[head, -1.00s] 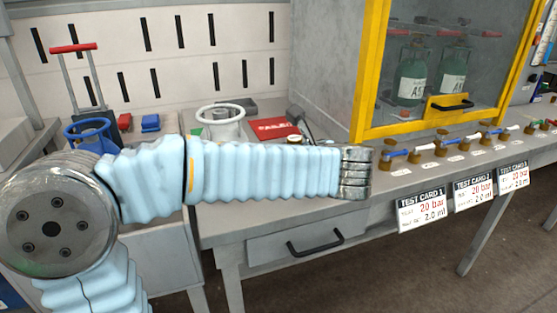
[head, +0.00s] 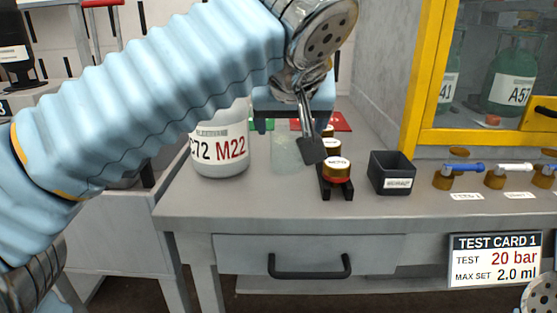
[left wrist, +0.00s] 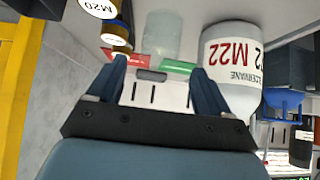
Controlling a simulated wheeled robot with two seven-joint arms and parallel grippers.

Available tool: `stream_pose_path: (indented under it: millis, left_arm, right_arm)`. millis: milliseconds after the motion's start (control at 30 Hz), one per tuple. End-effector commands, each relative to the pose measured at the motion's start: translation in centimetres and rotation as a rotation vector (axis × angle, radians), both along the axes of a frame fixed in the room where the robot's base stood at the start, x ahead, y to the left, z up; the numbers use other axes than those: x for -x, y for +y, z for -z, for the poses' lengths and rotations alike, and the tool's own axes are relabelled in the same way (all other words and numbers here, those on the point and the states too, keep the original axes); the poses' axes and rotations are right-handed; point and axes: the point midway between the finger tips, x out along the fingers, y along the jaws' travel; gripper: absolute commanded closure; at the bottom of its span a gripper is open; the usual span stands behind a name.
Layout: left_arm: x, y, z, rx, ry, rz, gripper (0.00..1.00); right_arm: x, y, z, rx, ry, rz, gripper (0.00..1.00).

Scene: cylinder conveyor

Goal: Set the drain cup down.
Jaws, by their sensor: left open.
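The drain cup (head: 285,155) is a clear, see-through cup. It appears to stand upright on the bench, between the white bottle and the black rack. My left gripper (head: 291,127) is above and behind it in the head view, partly hidden by my wrist. In the left wrist view the left gripper (left wrist: 158,75) has its two dark fingers spread, with nothing between them. The cup also shows there (left wrist: 162,34), beyond the fingertips and apart from them.
A white bottle (head: 220,160) marked M22 stands close left of the cup. A black rack (head: 334,190) of capped brass pieces and a black box (head: 391,173) are right of it. A yellow-framed cabinet (head: 425,80) rises at right. The bench front (head: 270,207) is clear.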

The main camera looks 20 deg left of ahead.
Motion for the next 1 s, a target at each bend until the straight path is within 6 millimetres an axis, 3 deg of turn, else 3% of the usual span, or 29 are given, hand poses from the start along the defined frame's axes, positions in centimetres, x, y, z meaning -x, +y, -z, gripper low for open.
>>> stream_pose_path:
  millis: [200,467,700,1000]
  left_arm:
    - [-3.2,1.0,3.7,-0.005,0.005,-0.002,0.2]
    - [-5.1,1.6,5.6,-0.007,0.003,0.0,0.2]
    - [-7.3,2.5,8.5,-0.007,0.004,-0.001,0.2]
    - [-8.2,2.7,9.2,-0.007,0.002,0.001,0.2]
  right_arm:
    - [0.1,0.1,1.4,-0.004,0.003,-0.002,0.57]
    - [0.1,0.2,1.9,-0.006,0.003,-0.003,0.57]
    - [0.0,0.2,3.1,-0.004,0.001,-0.002,0.57]
    - [0.0,0.2,3.2,-0.004,0.0,0.0,0.57]
